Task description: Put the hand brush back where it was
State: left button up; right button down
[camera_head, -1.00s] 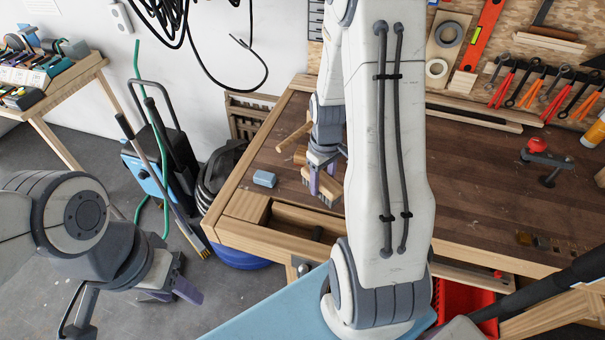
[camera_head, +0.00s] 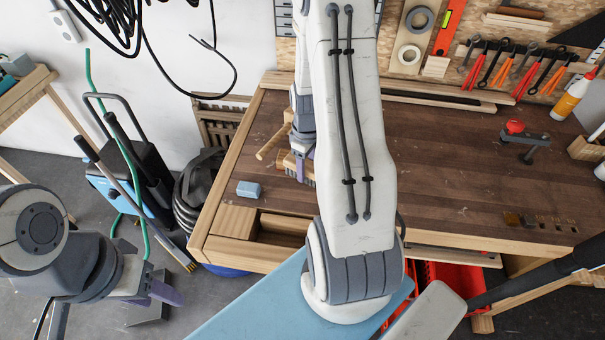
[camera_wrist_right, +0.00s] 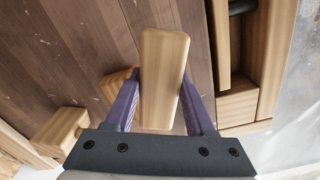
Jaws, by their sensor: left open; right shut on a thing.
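The hand brush (camera_head: 291,161) has a pale wooden body and dark bristles; in the head view it is partly hidden by my right arm. My right gripper (camera_head: 301,160) is over the back left part of the bench, shut on the brush. In the right wrist view the brush's wooden part (camera_wrist_right: 163,78) sits between the purple fingers of the right gripper (camera_wrist_right: 162,100). I cannot tell whether the brush touches the bench top. My left gripper (camera_head: 156,292) is open and empty, low over the floor left of the bench.
A wooden mallet (camera_head: 272,143) lies just left of the brush on the workbench (camera_head: 440,170). A small blue block (camera_head: 249,189) lies near the left edge, behind an open compartment (camera_head: 282,230). A red-topped clamp (camera_head: 515,128) stands at right. The middle of the bench top is clear.

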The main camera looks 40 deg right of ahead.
jog(key=shift+w+a+f, duration=0.35)
jog(key=shift+w+f, duration=0.05)
jog(key=shift+w, duration=0.1)
notch_tip(320, 180, down, 3)
jog(key=shift+f+p, duration=0.1)
jog(key=shift+p, duration=0.4)
jog(key=shift+f, duration=0.35)
jog(key=shift+f, duration=0.1)
jog(key=shift+c, duration=1.3)
grip_release()
